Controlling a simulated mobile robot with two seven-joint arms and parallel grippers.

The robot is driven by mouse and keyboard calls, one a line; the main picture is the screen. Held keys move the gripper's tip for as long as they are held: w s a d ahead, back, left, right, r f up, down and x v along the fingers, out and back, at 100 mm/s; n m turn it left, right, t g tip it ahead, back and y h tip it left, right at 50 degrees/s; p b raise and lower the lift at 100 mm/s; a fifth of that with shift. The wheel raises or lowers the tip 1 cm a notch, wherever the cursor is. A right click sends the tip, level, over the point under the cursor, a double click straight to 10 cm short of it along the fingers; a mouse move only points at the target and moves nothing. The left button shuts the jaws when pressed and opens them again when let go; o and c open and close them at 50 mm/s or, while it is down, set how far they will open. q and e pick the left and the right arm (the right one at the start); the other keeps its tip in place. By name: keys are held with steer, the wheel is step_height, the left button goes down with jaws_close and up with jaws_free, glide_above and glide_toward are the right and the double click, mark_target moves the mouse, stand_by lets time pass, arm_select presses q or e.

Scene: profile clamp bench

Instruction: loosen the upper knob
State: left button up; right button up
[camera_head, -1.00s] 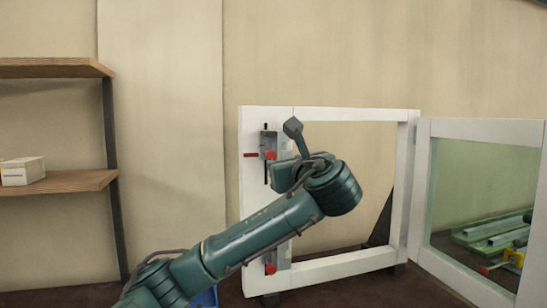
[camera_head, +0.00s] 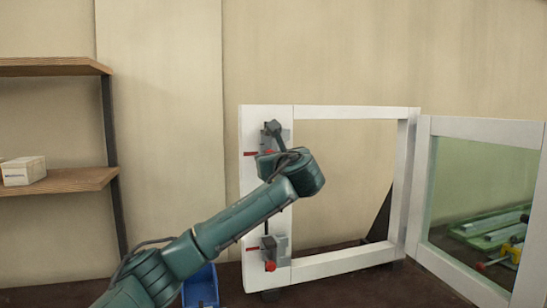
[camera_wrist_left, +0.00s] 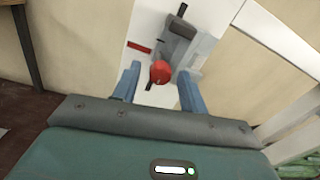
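The upper clamp (camera_head: 284,137) is a grey block on the white frame's left post, with a red knob. In the left wrist view this red knob (camera_wrist_left: 160,72) sits between the two blue fingers of my left gripper (camera_wrist_left: 159,70). The fingers are open, with a gap visible on both sides of the knob. The grey clamp body (camera_wrist_left: 180,45) and a dark bar show behind it. In the head view my left wrist covers part of the upper clamp and hides the fingers. My right gripper is not in view.
A lower clamp (camera_head: 281,246) with its own red knob (camera_head: 270,266) is on the same post of the white frame (camera_head: 340,268). A glazed panel (camera_head: 480,190) stands at right, a wooden shelf (camera_head: 60,181) at left. A blue bin (camera_head: 201,288) is below my arm.

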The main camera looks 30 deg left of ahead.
arm_select(q)
steer(key=c, duration=0.6)
steer(key=shift+c, duration=1.4)
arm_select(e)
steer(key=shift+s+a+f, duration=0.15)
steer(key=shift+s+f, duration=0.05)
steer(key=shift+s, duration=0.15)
